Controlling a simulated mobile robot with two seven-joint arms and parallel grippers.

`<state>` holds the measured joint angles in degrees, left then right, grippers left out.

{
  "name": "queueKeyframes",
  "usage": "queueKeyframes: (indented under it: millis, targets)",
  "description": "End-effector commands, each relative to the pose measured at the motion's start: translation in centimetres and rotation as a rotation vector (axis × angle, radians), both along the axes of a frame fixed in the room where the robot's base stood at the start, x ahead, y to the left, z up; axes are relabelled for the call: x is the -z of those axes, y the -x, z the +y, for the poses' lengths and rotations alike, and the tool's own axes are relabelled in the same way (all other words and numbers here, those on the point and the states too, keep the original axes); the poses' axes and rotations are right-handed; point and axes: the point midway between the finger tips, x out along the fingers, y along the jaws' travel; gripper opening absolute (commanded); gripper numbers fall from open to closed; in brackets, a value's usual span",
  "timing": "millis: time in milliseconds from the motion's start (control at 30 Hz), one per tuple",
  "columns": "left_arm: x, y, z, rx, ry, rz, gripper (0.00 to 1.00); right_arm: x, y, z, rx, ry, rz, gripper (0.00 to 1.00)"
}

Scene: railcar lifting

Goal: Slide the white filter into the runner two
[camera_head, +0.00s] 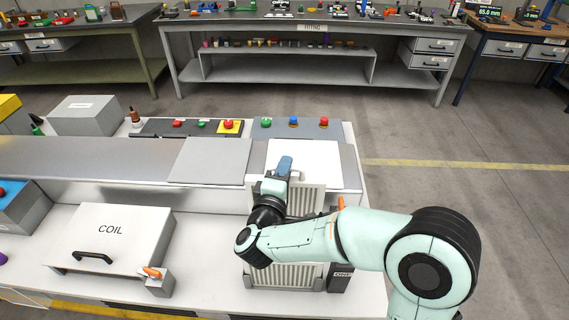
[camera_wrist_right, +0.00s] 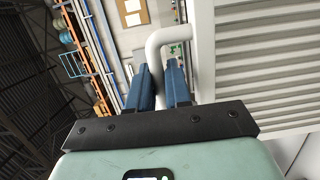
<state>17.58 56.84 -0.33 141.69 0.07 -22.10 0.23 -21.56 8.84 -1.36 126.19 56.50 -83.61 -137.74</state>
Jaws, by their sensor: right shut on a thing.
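My right gripper (camera_head: 284,166) has its blue fingers shut around the pale bent handle (camera_wrist_right: 166,42) of a white ribbed filter. In the right wrist view the filter's slatted face (camera_wrist_right: 262,55) fills the right side, and the handle passes between the fingers. In the head view the ribbed white filter (camera_head: 306,201) shows behind my right forearm, at the front of the bench unit. More ribbed white surface (camera_head: 290,276) shows below the forearm, beside a dark block labelled what looks like ONE (camera_head: 342,275). My forearm hides the middle, so a runner two cannot be made out. My left gripper is out of view.
A white box lid marked COIL (camera_head: 112,232) with a black handle lies left on the white bench. A small grey block with an orange lever (camera_head: 155,277) stands beside it. A panel of coloured buttons (camera_head: 294,126) sits behind. Open floor (camera_head: 460,200) lies right.

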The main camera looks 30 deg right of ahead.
Motion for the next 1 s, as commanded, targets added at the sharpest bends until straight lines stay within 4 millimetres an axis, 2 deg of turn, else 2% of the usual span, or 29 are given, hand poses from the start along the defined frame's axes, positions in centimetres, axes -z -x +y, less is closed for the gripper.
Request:
queueKeyframes:
  millis: [100, 333, 1000]
  targets:
    - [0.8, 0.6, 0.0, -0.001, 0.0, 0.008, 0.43, 1.4, 0.1, 0.0, 0.0, 0.001, 0.001, 0.0]
    - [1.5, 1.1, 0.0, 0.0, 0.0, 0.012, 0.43, 2.7, 0.0, 0.0, 0.0, 0.001, -0.001, 0.0]
    - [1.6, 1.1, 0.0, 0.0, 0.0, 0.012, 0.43, 3.0, 0.0, 0.0, 0.0, 0.001, -0.004, 0.0]
